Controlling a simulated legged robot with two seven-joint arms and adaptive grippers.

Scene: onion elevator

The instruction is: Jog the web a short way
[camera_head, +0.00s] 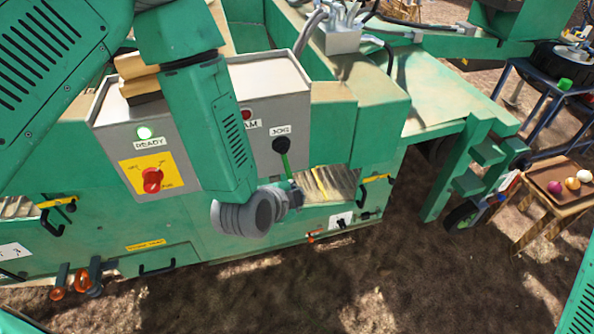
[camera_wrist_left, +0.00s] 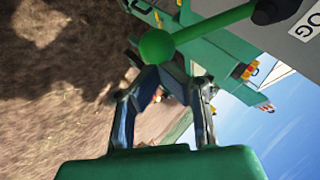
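The JOG lever is a green rod (camera_head: 285,162) hanging from a black round mount (camera_head: 281,146) on the grey control box (camera_head: 262,82). Its green ball end (camera_wrist_left: 157,46) shows in the left wrist view. My left gripper (camera_head: 291,192) is at the lever's lower end, below the box. In the left wrist view its fingers (camera_wrist_left: 163,76) converge at the ball, which covers part of the tips. Whether they press on the ball or only stand around it is unclear. My right gripper is out of view.
A wooden stand (camera_head: 549,203) with onions is at right. Bare soil lies in front.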

